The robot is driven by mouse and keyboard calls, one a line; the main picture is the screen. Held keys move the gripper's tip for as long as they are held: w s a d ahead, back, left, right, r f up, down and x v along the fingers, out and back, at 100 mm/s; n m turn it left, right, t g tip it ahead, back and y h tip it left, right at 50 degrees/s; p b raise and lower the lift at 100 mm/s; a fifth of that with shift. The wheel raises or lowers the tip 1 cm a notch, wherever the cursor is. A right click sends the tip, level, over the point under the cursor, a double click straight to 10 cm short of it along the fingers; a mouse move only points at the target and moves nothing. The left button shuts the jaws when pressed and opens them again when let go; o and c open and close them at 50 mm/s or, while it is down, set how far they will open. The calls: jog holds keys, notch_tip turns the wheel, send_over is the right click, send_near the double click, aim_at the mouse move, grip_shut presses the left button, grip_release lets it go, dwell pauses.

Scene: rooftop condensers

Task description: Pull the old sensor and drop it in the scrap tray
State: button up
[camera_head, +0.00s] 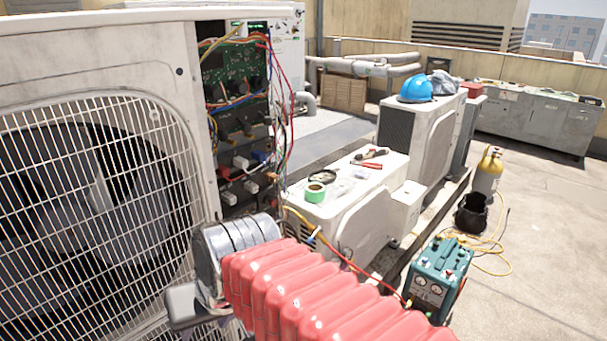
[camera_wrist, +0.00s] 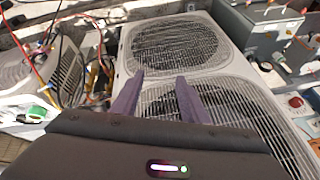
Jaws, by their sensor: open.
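My gripper (camera_wrist: 160,77) shows in the wrist view with its two purple fingers apart and nothing between them. The fingers lie in front of the fan grilles of a white condenser (camera_wrist: 232,62). In the head view the same kind of large white condenser (camera_head: 90,50) fills the left side. Its open electrical bay (camera_head: 238,110) shows a green circuit board, loose coloured wires and connectors. My arm hides the part below the bay. I cannot pick out the old sensor or the scrap tray in either view.
A smaller white unit (camera_head: 345,200) carries a green tape roll (camera_head: 315,192) and red-handled tools (camera_head: 366,164). A blue hard hat (camera_head: 415,89) rests on the unit behind. A teal gauge machine (camera_head: 437,275), hoses and a yellow cylinder (camera_head: 488,170) stand right. Roof floor at far right is clear.

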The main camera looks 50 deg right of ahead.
jog(key=w+d+r+m+y, duration=0.2)
jog(key=w+d+m, duration=0.3)
jog(key=w+m, duration=0.4)
jog(key=m+t+h, duration=0.2)
jog(key=m+t, duration=0.6)
jog(key=m, duration=1.6)
send_near(272, 174)
jog(key=v, duration=0.6)
jog(key=shift+w+a+f, duration=0.15)
jog(key=shift+a, duration=0.1)
jog(key=x, duration=1.3)
jog(key=shift+w+d+f, duration=0.1)
jog(key=shift+w+f, duration=0.05)
jog(key=shift+w, duration=0.25)
jog(key=shift+c, duration=0.3)
